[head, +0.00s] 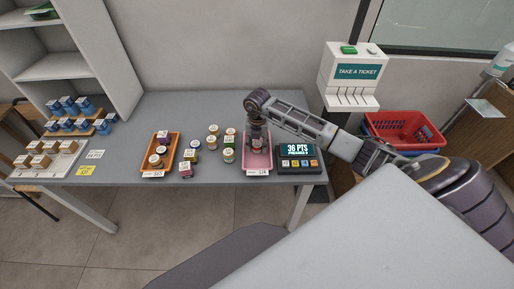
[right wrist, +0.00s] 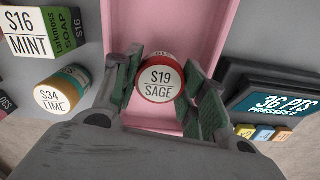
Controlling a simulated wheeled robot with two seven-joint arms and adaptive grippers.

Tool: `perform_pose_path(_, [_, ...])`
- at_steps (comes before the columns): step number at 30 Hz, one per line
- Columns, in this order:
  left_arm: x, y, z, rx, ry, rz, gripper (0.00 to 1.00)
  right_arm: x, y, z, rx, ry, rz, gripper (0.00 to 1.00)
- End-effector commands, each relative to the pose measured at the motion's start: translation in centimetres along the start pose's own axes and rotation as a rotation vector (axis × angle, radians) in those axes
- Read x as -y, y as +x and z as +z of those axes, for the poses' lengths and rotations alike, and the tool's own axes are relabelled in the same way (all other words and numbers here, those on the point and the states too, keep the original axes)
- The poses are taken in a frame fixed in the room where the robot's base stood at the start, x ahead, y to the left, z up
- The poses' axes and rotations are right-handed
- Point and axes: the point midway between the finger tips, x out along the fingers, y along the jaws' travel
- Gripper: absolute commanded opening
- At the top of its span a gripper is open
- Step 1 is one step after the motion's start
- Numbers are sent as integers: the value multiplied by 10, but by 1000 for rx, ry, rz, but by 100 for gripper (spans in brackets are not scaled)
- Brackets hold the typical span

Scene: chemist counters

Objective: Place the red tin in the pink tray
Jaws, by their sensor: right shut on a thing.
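The red tin (right wrist: 161,80), with a white top reading "$19 SAGE", is upright between the green-padded fingers of my right gripper (right wrist: 160,90). In the head view my right gripper (head: 257,138) points down over the pink tray (head: 248,162). In the right wrist view the tray's pink floor (right wrist: 190,20) lies behind and below the tin. I cannot tell whether the tin touches the floor of the tray. My left gripper is not in view.
Several tins and boxes stand left of the pink tray, including a lime tin (right wrist: 66,92) and a mint box (right wrist: 32,32). An orange tray (head: 172,150) holds tins farther left. A points display (head: 299,152) stands close on the right. Red baskets (head: 405,128) are beyond the counter.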

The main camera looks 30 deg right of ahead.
Motion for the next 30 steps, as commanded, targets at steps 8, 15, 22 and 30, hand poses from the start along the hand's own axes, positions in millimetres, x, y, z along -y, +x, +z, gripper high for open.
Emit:
perform_pose_path(8, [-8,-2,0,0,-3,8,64,0,20,-1,0,-1,0,18])
perform_pose_path(15, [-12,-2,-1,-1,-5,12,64,0,20,-1,0,-2,0,18])
perform_pose_path(22, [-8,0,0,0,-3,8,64,0,23,-1,-1,-2,0,48])
perform_pose_path(30, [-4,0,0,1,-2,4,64,0,22,-1,-1,-1,0,51])
